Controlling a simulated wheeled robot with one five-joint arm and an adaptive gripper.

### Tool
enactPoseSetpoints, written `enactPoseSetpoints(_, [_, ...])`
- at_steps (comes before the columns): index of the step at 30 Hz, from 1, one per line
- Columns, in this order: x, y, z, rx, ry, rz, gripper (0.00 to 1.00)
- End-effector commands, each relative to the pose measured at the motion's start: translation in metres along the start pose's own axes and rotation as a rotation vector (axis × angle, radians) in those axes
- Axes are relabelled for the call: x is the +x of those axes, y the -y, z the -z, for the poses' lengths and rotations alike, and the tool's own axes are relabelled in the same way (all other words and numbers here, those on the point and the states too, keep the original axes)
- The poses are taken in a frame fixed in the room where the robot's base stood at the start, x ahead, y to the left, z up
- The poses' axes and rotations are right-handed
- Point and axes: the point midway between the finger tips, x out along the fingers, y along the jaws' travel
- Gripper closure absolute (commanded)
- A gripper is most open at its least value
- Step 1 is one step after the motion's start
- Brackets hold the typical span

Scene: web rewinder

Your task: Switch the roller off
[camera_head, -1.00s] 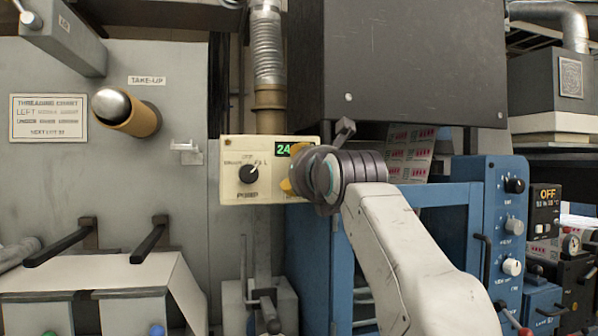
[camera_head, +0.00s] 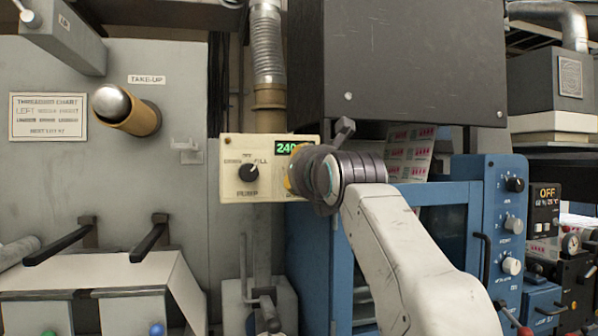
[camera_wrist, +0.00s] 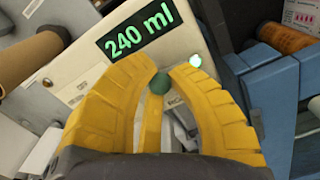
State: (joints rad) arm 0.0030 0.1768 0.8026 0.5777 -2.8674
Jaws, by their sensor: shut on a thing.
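A cream control panel (camera_head: 232,185) on the machine carries a green "240" display (camera_head: 287,148) and a black PUMP knob (camera_head: 248,173). My gripper (camera_head: 289,183) is at the panel's right side, its fingers mostly hidden behind my wrist. In the wrist view, my yellow fingers (camera_wrist: 163,78) are shut on a small round dark-green knob (camera_wrist: 159,84), just below the "240 ml" display (camera_wrist: 135,32). A lit pale-green lamp (camera_wrist: 195,61) sits beside the right fingertip. The label under the fingers is mostly covered, so I cannot read which switch this is.
A dark grey housing (camera_head: 400,70) hangs above my wrist. A blue cabinet (camera_head: 330,285) stands right behind my arm. A take-up spindle (camera_head: 128,111) and two black bars (camera_head: 150,243) stick out on the left. A corrugated duct (camera_head: 267,50) runs above the panel.

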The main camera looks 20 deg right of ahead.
Motion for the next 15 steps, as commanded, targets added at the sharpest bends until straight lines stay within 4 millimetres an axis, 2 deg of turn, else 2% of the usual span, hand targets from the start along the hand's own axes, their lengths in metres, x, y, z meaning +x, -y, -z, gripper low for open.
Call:
enactPoseSetpoints(8, [-0.002, 0.004, 0.012, 0.000, 0.128, -0.034, 1.00])
enactPoseSetpoints(15, [-0.003, 0.007, 0.022, 0.001, 0.325, -0.090, 1.00])
